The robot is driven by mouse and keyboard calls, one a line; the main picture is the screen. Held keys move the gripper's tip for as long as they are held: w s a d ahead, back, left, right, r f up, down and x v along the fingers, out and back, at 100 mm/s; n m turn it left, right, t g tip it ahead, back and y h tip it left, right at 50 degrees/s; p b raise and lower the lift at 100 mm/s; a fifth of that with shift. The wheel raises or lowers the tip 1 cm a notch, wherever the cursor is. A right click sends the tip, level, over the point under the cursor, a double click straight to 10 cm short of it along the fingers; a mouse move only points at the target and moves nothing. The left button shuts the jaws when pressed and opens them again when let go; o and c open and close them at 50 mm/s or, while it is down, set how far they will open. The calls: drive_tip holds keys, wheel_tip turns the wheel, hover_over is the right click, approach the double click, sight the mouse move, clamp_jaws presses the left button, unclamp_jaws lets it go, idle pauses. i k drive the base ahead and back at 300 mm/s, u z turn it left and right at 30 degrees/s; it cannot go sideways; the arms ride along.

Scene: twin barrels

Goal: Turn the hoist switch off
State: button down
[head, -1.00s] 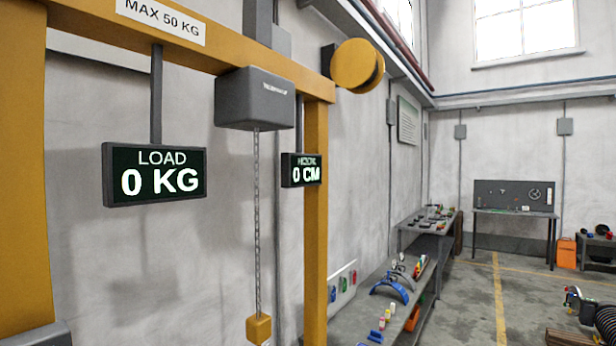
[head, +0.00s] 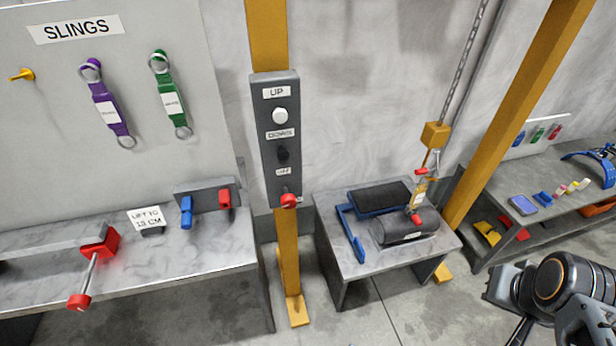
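A dark upright control box (head: 268,150) is fixed to a yellow post. It has a white button (head: 280,115) under an UP label and a black button (head: 282,154) under a DOWN label. Below a third label, too blurred to read surely, a red knob (head: 289,201) sticks out at the box's bottom; its setting is unclear. My arm shows at the lower right, well apart from the box. My gripper (head: 496,288) appears only partly at its left end, and its fingers cannot be made out.
A small table (head: 345,265) holds a black cylinder (head: 405,228) below the yellow hoist block (head: 435,134) and chain. Slings hang on a board (head: 150,20). Floor shows between bench and table.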

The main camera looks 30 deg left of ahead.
sight(287, 201)
drive_tip(key=u, duration=1.75)
drive_tip(key=k, duration=0.5)
drive_tip(key=u, duration=0.7)
drive_tip(key=i, duration=0.6)
drive_tip(key=z, duration=0.1)
